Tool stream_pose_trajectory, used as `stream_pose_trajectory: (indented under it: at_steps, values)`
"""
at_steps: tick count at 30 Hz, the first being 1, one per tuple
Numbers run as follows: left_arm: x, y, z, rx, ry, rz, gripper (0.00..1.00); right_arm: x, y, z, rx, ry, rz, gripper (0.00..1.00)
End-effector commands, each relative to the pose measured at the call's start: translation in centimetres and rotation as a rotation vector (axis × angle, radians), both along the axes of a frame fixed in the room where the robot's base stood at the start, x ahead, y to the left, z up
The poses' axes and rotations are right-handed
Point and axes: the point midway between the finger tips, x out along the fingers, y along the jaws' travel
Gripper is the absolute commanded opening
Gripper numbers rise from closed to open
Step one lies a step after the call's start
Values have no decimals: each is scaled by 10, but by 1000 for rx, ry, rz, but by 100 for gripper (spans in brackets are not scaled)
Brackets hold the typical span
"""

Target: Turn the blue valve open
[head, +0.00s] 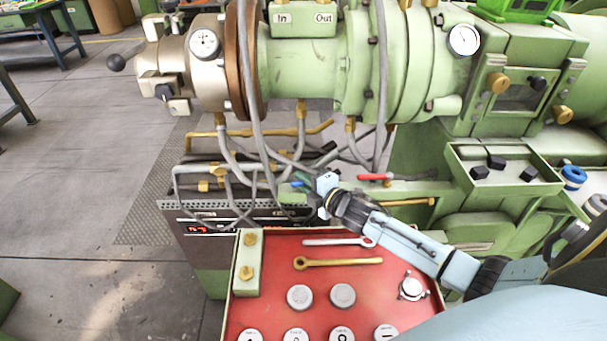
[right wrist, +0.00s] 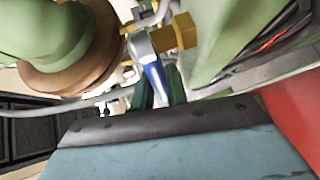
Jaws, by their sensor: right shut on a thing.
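The blue valve's handle (head: 299,183) shows as a small blue piece among the grey hoses under the machine, at the tip of my right gripper (head: 302,188). In the right wrist view, the blue handle (right wrist: 156,78) runs from a silver end beside a brass fitting (right wrist: 178,35) down between the dark green fingers of my right gripper (right wrist: 159,92). The gripper is shut on the handle; the exact contact is partly hidden by the gripper body. My left gripper is not in view.
A red-handled valve (head: 375,177) lies just right of my gripper. Grey hoses (head: 262,150) hang close around it. Below is a red panel (head: 380,285) with wrenches and round knobs. The large green cylinder (head: 305,75) is above. Open floor (head: 75,180) lies to the left.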

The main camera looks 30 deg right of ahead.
Motion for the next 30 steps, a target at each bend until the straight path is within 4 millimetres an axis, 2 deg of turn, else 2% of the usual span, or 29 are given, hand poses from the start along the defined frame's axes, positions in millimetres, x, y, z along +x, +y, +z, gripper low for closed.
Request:
stream_pose_trajectory:
  at_steps: [4,12,28,29,30]
  values:
    - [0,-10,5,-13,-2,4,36,-3,1,3,-3,-5,96,0]
    - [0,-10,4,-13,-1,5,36,-9,2,2,1,-5,207,0]
    - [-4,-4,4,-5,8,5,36,-11,3,1,5,-3,236,0]
    - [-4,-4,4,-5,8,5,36,-11,3,1,5,-3,236,16]
    - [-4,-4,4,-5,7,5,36,-12,3,1,5,-3,236,21]
